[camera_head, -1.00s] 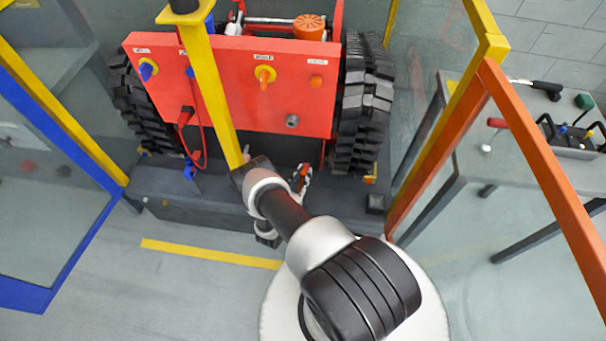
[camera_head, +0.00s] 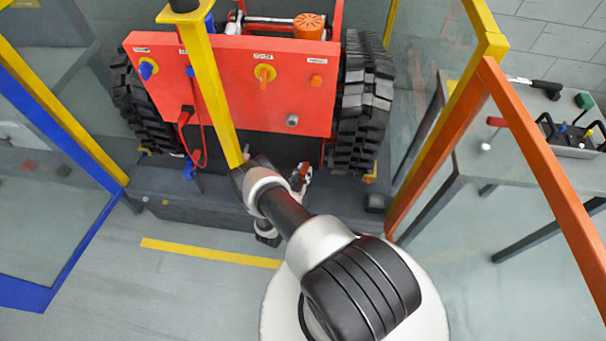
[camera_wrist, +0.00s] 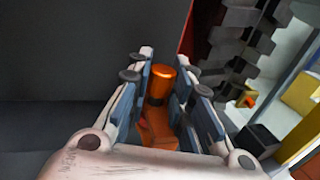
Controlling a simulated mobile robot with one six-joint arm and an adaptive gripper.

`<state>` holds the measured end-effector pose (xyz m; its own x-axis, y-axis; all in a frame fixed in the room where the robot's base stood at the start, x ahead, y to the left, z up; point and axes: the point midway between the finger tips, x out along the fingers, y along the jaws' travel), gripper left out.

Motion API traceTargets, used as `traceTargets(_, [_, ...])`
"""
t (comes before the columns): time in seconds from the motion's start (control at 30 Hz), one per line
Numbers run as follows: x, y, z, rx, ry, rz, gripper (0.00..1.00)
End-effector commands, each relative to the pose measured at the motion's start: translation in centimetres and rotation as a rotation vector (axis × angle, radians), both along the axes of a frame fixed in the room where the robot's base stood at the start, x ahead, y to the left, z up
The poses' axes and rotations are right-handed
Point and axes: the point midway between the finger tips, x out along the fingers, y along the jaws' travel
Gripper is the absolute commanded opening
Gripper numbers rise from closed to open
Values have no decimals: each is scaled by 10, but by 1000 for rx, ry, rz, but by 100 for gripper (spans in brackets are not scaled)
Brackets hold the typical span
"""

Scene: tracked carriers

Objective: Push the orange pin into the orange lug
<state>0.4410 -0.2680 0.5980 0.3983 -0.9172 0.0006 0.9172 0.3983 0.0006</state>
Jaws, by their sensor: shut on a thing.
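In the wrist view, an orange cylinder (camera_wrist: 161,82), which looks like the orange pin, stands between the fingers of my gripper (camera_wrist: 163,74). The fingers are shut on it. It has a rounded orange top and a dark band beneath. Below the band is a flat orange piece (camera_wrist: 157,126), possibly the orange lug; my gripper hides much of it, and I cannot tell how deep the pin sits. In the head view my gripper (camera_head: 301,178) is low in front of the red carrier, partly hidden by my arm, with a small reddish-orange bit showing there.
The red carrier panel (camera_head: 230,112) stands behind, with a black track (camera_head: 365,105) on its right. A dark ledge (camera_head: 220,210) runs below. A yellow post (camera_head: 212,95) rises just left of my wrist. An orange rail (camera_head: 535,155) and a grey table (camera_head: 500,190) are to the right.

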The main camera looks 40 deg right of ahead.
Motion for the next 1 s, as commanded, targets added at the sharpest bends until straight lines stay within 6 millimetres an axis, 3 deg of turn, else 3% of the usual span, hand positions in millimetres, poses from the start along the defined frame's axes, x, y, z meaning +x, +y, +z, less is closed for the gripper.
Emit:
traceTargets(0.03, [-5, 1, -10, 19, 18, 2, 0])
traceTargets(0.47, [-6, 2, -11, 19, 19, 2, 0])
traceTargets(0.5, [-6, 2, -11, 19, 19, 2, 21])
traceTargets(0.83, [-7, 1, -11, 19, 20, -2, 43])
traceTargets(1.0, [-9, 0, -11, 19, 21, -7, 43])
